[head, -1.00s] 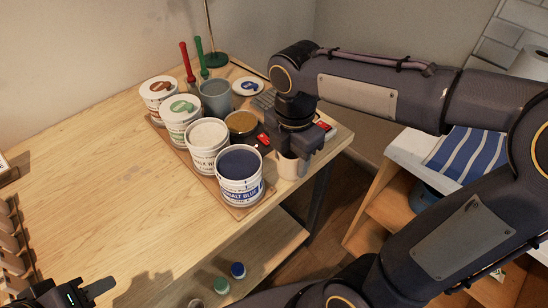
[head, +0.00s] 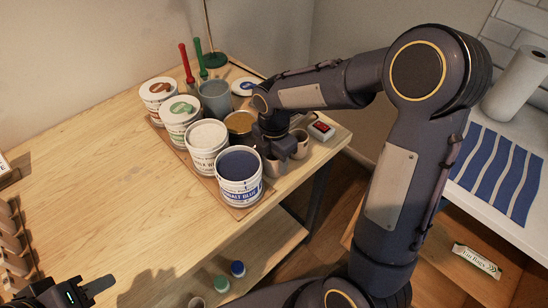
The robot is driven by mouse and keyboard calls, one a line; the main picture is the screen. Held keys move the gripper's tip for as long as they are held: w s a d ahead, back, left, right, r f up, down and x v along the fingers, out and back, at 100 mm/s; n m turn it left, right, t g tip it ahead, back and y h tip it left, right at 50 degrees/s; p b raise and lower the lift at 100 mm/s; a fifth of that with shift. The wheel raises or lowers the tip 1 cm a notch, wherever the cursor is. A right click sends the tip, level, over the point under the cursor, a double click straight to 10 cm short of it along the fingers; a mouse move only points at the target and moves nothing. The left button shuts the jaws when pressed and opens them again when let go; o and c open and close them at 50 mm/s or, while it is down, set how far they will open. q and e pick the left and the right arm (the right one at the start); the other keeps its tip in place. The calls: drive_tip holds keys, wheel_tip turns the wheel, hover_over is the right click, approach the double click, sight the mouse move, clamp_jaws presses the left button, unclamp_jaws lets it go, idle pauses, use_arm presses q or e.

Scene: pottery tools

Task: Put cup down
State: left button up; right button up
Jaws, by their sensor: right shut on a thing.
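A small beige cup (head: 275,166) is just below my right gripper (head: 272,152), near the table's right edge beside the cobalt blue tub. My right gripper is shut on this cup and hides part of it. Whether the cup's base touches the table is hard to tell. A second small cup (head: 301,146) stands just right of the gripper. My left gripper (head: 98,286) is at the lower left, away from the cups; only part of it shows.
A cobalt blue tub (head: 240,185), a white tub (head: 207,150) and other tubs stand in a row on a board. A grey cup (head: 214,98) and a red-faced device (head: 321,130) are nearby.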

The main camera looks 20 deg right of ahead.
drive_tip(key=shift+f, duration=0.2)
drive_tip(key=o, duration=1)
wheel_tip(320, 180, up, 12)
drive_tip(key=s+m+t+y, duration=0.1)
drive_tip(key=s+m+t, duration=0.1)
drive_tip(key=s+m, duration=0.4)
drive_tip(key=s+f+m+t+y, duration=0.1)
drive_tip(key=s+m, duration=0.6)
drive_tip(key=m, duration=0.2)
drive_tip(key=s+m+t+y, duration=0.1)
drive_tip(key=s+m+t, duration=0.1)
drive_tip(key=s+m, duration=0.4)
drive_tip(key=shift+s+a+f+m+t+y, duration=0.1)
drive_tip(key=shift+s+f+m+t+y, duration=0.1)
drive_tip(key=shift+m, duration=0.45)
drive_tip(key=shift+s+a+f+m+t+y, duration=0.1)
drive_tip(key=shift+s+f+m+y, duration=0.1)
drive_tip(key=shift+m, duration=0.45)
